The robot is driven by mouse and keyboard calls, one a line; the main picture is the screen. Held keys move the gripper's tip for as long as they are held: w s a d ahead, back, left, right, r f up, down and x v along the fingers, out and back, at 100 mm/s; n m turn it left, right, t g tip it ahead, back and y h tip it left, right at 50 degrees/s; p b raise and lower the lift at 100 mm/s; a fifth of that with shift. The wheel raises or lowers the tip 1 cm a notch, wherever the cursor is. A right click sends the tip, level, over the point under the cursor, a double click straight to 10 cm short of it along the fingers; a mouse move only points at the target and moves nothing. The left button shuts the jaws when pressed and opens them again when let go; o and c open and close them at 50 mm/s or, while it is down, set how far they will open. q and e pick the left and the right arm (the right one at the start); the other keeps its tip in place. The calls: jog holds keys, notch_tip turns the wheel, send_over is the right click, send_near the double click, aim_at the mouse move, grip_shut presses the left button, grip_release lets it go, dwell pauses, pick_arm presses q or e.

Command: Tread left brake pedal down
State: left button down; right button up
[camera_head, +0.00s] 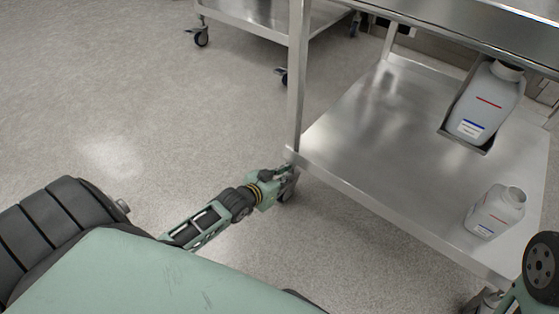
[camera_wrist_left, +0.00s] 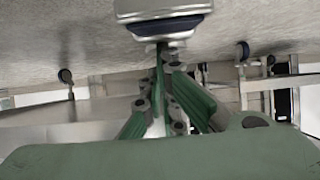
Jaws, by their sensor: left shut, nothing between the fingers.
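The steel cart's left front leg ends at a caster by the lower shelf's left corner. My left gripper (camera_head: 289,186) is low at that corner, just above the floor, and covers most of the caster and any pedal in the head view. In the left wrist view, which is upside down, a grey caster part (camera_wrist_left: 164,10) with a dark blue band fills the top middle. My left gripper (camera_wrist_left: 162,55) has its fingers shut and empty, with the tips at or very near this part. Whether they touch, and how the pedal is tilted, I cannot tell. My right gripper is not in view.
The cart's lower shelf (camera_head: 385,140) holds a grey bottle (camera_head: 496,212); another bottle (camera_head: 487,100) sits in a tilted metal holder. A second cart (camera_head: 265,18) on casters stands behind. The floor (camera_head: 130,110) to the left is clear.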

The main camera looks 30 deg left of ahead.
pick_arm(q)
jog(key=shift+s+f, duration=0.4)
jog(key=shift+s, duration=0.35)
jog(key=r+v, duration=0.1)
jog(key=v, duration=1)
jog(key=shift+w+r, duration=0.2)
jog(key=shift+w, duration=0.1)
jog(key=shift+w+a+r, duration=0.1)
